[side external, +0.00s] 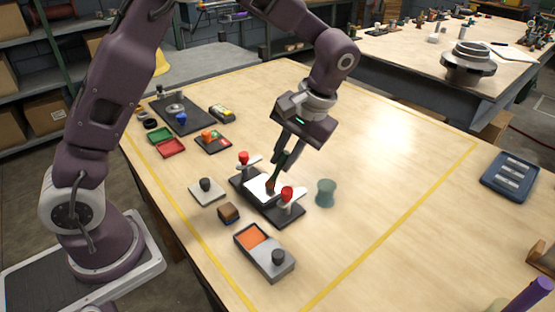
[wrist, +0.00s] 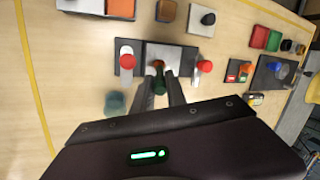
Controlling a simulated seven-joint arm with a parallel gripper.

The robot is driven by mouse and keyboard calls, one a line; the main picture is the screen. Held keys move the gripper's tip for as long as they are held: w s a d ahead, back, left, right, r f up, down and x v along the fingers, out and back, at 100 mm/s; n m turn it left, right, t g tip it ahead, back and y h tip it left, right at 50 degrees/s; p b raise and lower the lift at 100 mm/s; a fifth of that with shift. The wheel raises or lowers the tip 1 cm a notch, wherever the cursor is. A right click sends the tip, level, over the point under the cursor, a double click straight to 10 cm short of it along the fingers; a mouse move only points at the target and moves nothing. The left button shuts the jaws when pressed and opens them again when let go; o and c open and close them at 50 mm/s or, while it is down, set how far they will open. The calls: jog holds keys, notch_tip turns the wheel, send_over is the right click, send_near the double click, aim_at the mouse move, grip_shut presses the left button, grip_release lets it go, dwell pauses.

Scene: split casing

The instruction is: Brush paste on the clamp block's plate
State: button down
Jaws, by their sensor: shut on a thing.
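The clamp block (side external: 291,217) is a dark base with a pale plate (side external: 257,186) on top and a red-knobbed clamp at each end. The plate also shows in the wrist view (wrist: 182,55). My gripper (side external: 286,152) is shut on a brush (side external: 272,184) with a dark green handle and a brown head. The brush points down, tilted, with its head at the plate; I cannot tell whether it touches. In the wrist view, the brush (wrist: 158,68) sits between my fingertips, over the plate's edge near one clamp. No paste is distinguishable on the plate.
A grey-green waisted piece (side external: 325,193) stands right of the block. A grey box with an orange pad (side external: 264,251), a small brown block (side external: 228,214) and a pale square with a dark knob (side external: 206,190) lie nearby.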

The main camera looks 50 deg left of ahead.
jog(key=shift+s+a, duration=0.3)
jog(key=shift+s, duration=0.7)
jog(key=shift+s+a, duration=0.25)
jog(key=shift+s, duration=0.75)
jog(key=shift+a+f, duration=0.1)
jog(key=shift+a, duration=0.45)
jog(key=shift+w, duration=3.35)
jog(key=shift+s, duration=3.35)
jog(key=shift+d, duration=0.5)
jog(key=shift+w+d, duration=0.1)
jog(key=shift+w, duration=0.05)
jog(key=w+d, duration=0.1)
jog(key=w, duration=0.5)
jog(key=shift+s, duration=3.15)
